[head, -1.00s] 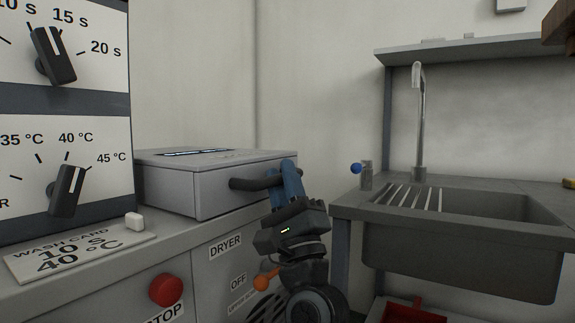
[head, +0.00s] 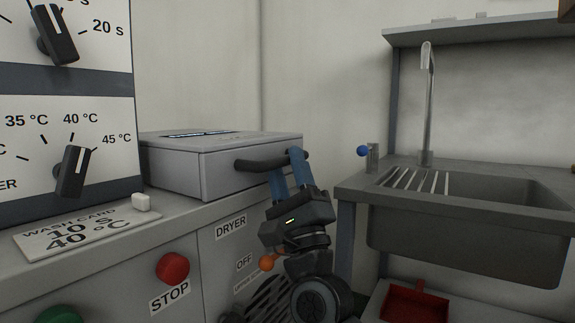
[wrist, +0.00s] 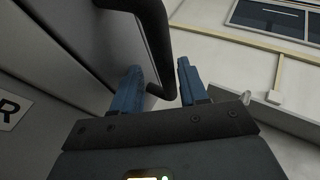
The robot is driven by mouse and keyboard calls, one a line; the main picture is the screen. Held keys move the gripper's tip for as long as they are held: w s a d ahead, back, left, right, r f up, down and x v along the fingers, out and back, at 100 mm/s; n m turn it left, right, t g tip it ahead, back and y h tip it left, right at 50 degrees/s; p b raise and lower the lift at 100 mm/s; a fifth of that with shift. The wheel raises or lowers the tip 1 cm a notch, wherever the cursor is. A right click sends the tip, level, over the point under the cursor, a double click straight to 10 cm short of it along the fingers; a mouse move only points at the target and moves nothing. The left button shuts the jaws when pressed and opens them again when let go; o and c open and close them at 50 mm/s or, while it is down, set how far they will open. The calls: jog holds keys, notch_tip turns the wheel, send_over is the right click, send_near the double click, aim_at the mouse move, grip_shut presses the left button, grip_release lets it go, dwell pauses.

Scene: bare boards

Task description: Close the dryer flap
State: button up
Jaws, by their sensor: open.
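The dryer flap (head: 195,155) is a grey box-like lid lying level on the counter in the head view, with no visible gap under its front. Its black bar handle (head: 262,163) sticks out at the front. In the wrist view the handle (wrist: 152,40) comes down from the top and bends near my fingers. My gripper (head: 285,163) has blue fingers spread apart, pointing up at the handle's right end. In the wrist view the handle's lower end shows between the fingertips of my gripper (wrist: 158,72). I cannot tell whether they touch it.
The DRYER label (head: 231,227) and an orange-tipped lever (head: 267,263) by OFF are on the front panel. A red STOP button (head: 173,267) is left of it.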

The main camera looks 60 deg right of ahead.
jog(key=v, duration=0.7)
dwell(0.6)
jog(key=s+a+f+n+y, duration=0.4)
jog(key=a+f+n+y, duration=0.15)
jog(key=f+n, duration=0.35)
jog(key=s+a+f+n+y, duration=0.4)
jog(key=f+n+y, duration=0.25)
jog(key=n, duration=0.35)
jog(key=s+a+f+n+g+y, duration=0.2)
jog(key=s+a+f+n+g, duration=0.3)
jog(key=s, duration=0.4)
jog(key=s+a+f+n+g+y, duration=0.25)
jog(key=s+a+f+n, duration=0.25)
jog(key=s+n, duration=0.3)
notch_tip(320, 180, up, 28)
jog(key=m+p, duration=0.1)
jog(key=p, duration=2.6)
jog(key=shift+s+d+f+g+p, duration=0.15)
jog(key=shift+s+d+g+p, duration=0.15)
jog(key=shift+s+g+p, duration=0.05)
